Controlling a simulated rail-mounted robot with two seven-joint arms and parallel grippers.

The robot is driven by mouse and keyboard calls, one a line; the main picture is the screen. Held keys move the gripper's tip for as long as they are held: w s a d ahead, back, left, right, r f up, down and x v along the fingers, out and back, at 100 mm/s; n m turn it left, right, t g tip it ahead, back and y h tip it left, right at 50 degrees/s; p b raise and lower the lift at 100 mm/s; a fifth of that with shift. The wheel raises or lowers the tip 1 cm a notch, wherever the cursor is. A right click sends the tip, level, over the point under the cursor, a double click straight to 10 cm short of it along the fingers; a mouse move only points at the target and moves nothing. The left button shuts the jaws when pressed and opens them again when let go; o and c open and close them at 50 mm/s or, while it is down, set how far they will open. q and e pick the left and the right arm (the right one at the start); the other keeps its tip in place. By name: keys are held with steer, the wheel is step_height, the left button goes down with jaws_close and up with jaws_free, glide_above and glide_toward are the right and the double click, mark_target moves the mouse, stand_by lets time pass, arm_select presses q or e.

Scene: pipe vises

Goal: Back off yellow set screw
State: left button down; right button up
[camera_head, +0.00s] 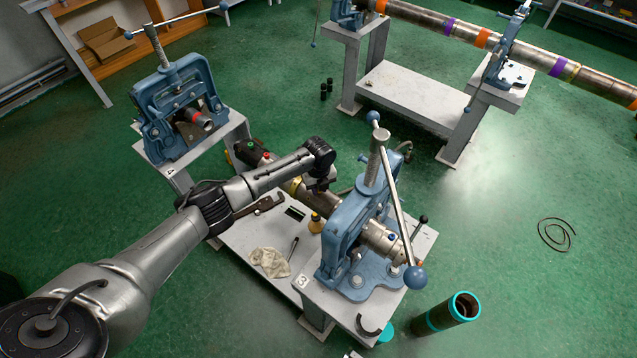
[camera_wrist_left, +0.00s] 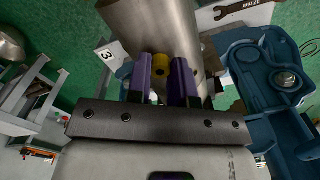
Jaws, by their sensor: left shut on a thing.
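The yellow set screw (camera_wrist_left: 160,62) sits on a steel pipe (camera_wrist_left: 150,22) in the left wrist view. My left gripper (camera_wrist_left: 161,80) has its two purple-padded fingers shut on the screw, one on each side of its head. In the head view my left gripper (camera_head: 318,186) is over the pipe (camera_head: 323,205), left of the blue vise (camera_head: 347,235) marked 3, and it hides the yellow screw there. The pipe lies in this vise, with a blue screw (camera_head: 393,237) at its near end and a red one (camera_head: 267,155) towards its far end. My right gripper is not in view.
The vise's long handle bar (camera_head: 396,205) slopes close to the right of the pipe. A second vise (camera_head: 180,105) stands at the upper left. An upright pipe (camera_head: 445,313) stands at the lower right.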

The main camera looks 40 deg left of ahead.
arm_select(q)
steer(key=n+p, duration=0.3)
steer(key=n, duration=0.3)
steer(key=shift+n, duration=0.3)
steer(key=n+p, duration=0.1)
steer(key=n, duration=0.2)
steer(key=shift+n, duration=0.3)
steer(key=n+p, duration=0.1)
steer(key=n, duration=0.2)
steer(key=shift+n+p, duration=0.3)
steer(key=shift+p, duration=0.1)
steer(key=n+p, duration=0.1)
steer(key=n, duration=0.3)
steer(key=n+p, duration=0.1)
steer(key=n, duration=0.3)
steer(key=n+p, duration=0.1)
steer(key=n, duration=0.2)
steer(key=shift+f, duration=0.1)
steer(key=shift+a+n, duration=0.1)
steer(key=shift+n, duration=1.7)
